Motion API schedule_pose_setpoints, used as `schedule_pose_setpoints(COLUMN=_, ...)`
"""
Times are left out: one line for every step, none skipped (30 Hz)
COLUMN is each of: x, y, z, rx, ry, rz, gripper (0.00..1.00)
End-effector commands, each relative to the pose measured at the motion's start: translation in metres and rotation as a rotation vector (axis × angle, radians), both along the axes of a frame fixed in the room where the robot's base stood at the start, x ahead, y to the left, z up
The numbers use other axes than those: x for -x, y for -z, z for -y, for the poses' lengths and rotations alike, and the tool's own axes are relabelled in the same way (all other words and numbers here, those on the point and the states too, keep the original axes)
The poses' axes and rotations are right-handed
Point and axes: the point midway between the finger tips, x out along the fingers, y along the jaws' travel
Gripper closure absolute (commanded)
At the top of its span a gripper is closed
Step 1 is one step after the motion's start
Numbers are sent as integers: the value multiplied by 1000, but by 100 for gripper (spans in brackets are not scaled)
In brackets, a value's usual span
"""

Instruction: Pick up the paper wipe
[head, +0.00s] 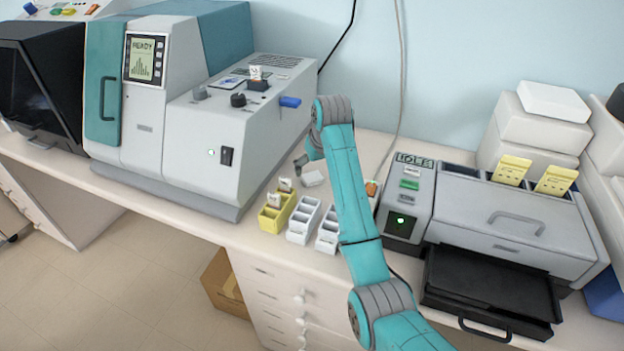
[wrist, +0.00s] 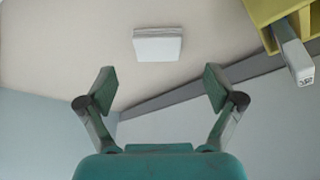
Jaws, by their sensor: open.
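The paper wipe (wrist: 158,46) is a small white folded stack lying flat on the bench, in the upper middle of the wrist view. It also shows in the head view (head: 314,179) as a small white piece just behind the slide racks. My gripper (wrist: 160,88) is open and empty, with its two fingers spread apart. The wipe appears beyond the fingertips, roughly centred between them and not touching them. In the head view my arm hides part of the bench to the right of the wipe.
A yellow rack (head: 277,214) with slides stands in front of the wipe. White racks (head: 304,219) stand to its right, partly behind my arm. A large grey and teal machine (head: 200,115) stands left; a grey unit (head: 500,215) with a black tray stands right.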

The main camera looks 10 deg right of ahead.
Motion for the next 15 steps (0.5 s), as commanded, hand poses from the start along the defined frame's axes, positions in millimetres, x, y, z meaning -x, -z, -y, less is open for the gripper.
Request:
schedule_pose_setpoints(x=-1, y=7, z=0, rx=0, ry=0, rz=-2, gripper=8)
schedule_pose_setpoints(x=-2, y=11, z=0, rx=0, ry=0, rz=-2, gripper=8)
schedule_pose_setpoints(x=-4, y=16, z=1, rx=0, ry=1, rz=-3, gripper=8)
schedule_pose_setpoints(x=-5, y=21, z=1, rx=0, ry=1, rz=-3, gripper=8)
schedule_pose_setpoints(x=-7, y=25, z=1, rx=0, ry=1, rz=-3, gripper=8)
schedule_pose_setpoints(x=-8, y=30, z=1, rx=0, ry=1, rz=-3, gripper=8)
schedule_pose_setpoints(x=-10, y=33, z=0, rx=0, ry=1, rz=-2, gripper=8)
schedule_pose_setpoints(x=-12, y=36, z=0, rx=0, ry=0, rz=-2, gripper=8)
schedule_pose_setpoints(x=-13, y=40, z=0, rx=0, ry=0, rz=-2, gripper=8)
schedule_pose_setpoints(x=-14, y=41, z=0, rx=0, ry=0, rz=-1, gripper=8)
schedule_pose_setpoints(x=-14, y=43, z=0, rx=0, ry=0, rz=-1, gripper=8)
schedule_pose_setpoints(x=-15, y=44, z=0, rx=0, ry=0, rz=0, gripper=8)
schedule_pose_setpoints(x=-15, y=45, z=0, rx=0, ry=0, rz=0, gripper=8)
schedule_pose_setpoints(x=-16, y=45, z=0, rx=0, ry=0, rz=0, gripper=8)
schedule_pose_setpoints(x=-16, y=45, z=0, rx=1, ry=0, rz=0, gripper=8)
